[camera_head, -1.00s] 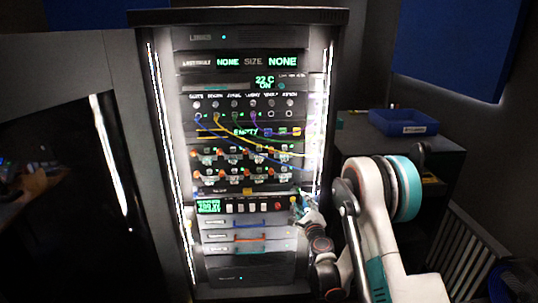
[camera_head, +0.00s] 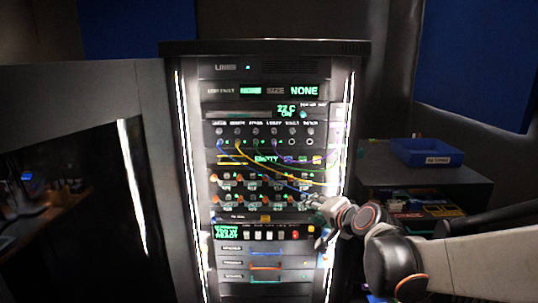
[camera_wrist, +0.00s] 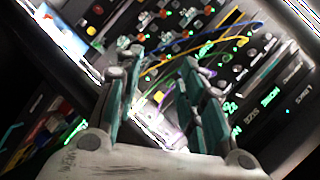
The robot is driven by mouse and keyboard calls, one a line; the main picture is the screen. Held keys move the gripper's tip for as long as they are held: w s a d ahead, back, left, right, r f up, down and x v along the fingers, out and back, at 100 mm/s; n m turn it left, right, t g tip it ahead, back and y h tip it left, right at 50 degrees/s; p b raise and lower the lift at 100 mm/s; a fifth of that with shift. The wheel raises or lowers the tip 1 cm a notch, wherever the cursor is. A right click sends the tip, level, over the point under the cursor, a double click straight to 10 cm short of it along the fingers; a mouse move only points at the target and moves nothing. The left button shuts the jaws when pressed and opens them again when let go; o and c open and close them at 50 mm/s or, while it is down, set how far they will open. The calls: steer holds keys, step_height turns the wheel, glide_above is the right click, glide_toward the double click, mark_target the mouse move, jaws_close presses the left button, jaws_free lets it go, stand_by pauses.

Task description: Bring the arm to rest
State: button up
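My gripper (camera_wrist: 157,95) shows in the wrist view with its two teal-padded fingers spread apart and nothing visible between them. In the head view my gripper (camera_head: 312,201) is small, in front of the right part of the rack (camera_head: 264,47), near the lower ends of the coloured cables. I cannot tell whether it touches the rack or a cable. My arm reaches in from the lower right. The panel with knobs, plugged cables (camera_head: 262,157) and lit displays fills the rack's middle.
A blue bin (camera_head: 427,153) sits on a dark cabinet (camera_head: 380,178) right of the rack, with coloured boxes on a shelf below. A dark glossy door or panel (camera_head: 75,200) stands at the left. Drawers with coloured handles (camera_head: 265,263) are low in the rack.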

steer(key=s+d+f+n+g+h, duration=0.1)
steer(key=s+d+n+g, duration=0.1)
steer(key=s, duration=0.8)
steer(key=s+d+f+n+g+h, duration=0.1)
steer(key=s+n, duration=0.3)
steer(key=s, duration=0.6)
steer(key=s+d+f+n+g+h, duration=0.2)
steer(key=s+d+n, duration=0.1)
steer(key=s, duration=0.7)
steer(key=shift+s+d+f+g, duration=0.15)
steer(key=shift+s+d+g, duration=0.15)
steer(key=shift+s+d, duration=0.15)
